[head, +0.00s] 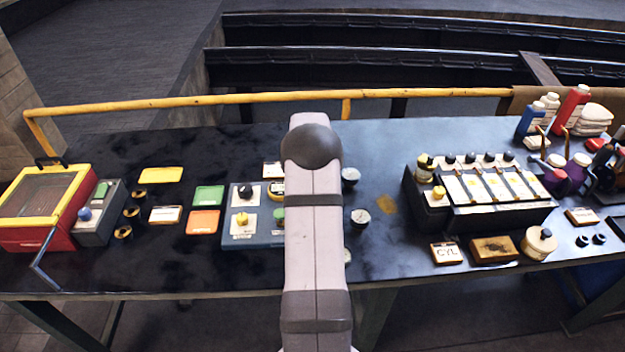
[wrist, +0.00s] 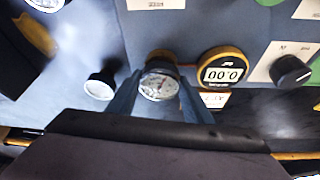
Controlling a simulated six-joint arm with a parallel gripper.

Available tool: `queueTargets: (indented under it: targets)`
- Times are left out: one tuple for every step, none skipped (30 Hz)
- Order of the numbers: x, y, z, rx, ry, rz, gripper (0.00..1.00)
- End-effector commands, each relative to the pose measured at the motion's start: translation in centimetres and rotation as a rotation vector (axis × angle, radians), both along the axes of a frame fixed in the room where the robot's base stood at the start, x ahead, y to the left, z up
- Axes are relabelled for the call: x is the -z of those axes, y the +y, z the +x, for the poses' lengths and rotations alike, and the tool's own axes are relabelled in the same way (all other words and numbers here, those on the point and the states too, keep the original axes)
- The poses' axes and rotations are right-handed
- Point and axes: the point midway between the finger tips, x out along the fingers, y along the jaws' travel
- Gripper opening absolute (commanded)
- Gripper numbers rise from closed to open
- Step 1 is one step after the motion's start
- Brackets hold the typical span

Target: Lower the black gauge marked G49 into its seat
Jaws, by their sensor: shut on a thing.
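My gripper (wrist: 158,97) is shut on a small round gauge (wrist: 160,82) with a white dial and dark rim. Its marking is too small to read. Behind its upper edge in the wrist view a brass-coloured rim (wrist: 160,56) shows, largely covered by the gauge; I cannot tell whether the gauge touches it. The blue panel (head: 230,241) lies under the arm in the head view. There my arm hides the gripper and the held gauge.
A round digital display (wrist: 222,74) sits close beside the gripper, with a black knob (wrist: 292,71) farther right. A loose gauge (wrist: 100,86) lies left of the fingers. More gauges (head: 350,176) (head: 360,217) stand right of my arm. A black valve rack (head: 425,212) is farther right.

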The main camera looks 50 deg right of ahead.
Motion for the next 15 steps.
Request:
queueTargets:
  targets:
    - [0.11, -0.02, 0.03, 0.0, -0.001, -0.001, 0.19]
    - [0.15, -0.03, 0.03, 0.0, -0.001, -0.001, 0.19]
    - [0.17, -0.02, 0.03, 0.0, -0.001, -0.001, 0.19]
    - [0.16, -0.03, 0.04, 0.0, -0.001, -0.002, 0.19]
    - [0.16, -0.03, 0.03, 0.0, -0.001, -0.002, 0.19]
    - [0.15, -0.03, 0.03, 0.0, -0.001, -0.002, 0.19]
    - [0.13, -0.03, 0.03, 0.0, -0.001, -0.002, 0.19]
    - [0.14, -0.02, 0.03, 0.0, -0.001, -0.001, 0.19]
    - [0.14, -0.02, 0.03, 0.0, -0.001, -0.001, 0.19]
    - [0.13, -0.03, 0.03, 0.0, -0.001, -0.001, 0.19]
    - [0.13, -0.03, 0.03, 0.0, -0.001, -0.001, 0.51]
    - [0.14, -0.02, 0.03, 0.0, -0.001, -0.001, 0.6]
    - [0.14, -0.03, 0.02, 0.0, -0.001, -0.001, 0.67]
    - [0.14, -0.02, 0.03, 0.0, -0.001, -0.001, 0.68]
    - [0.14, -0.02, 0.03, 0.0, -0.001, -0.001, 0.68]
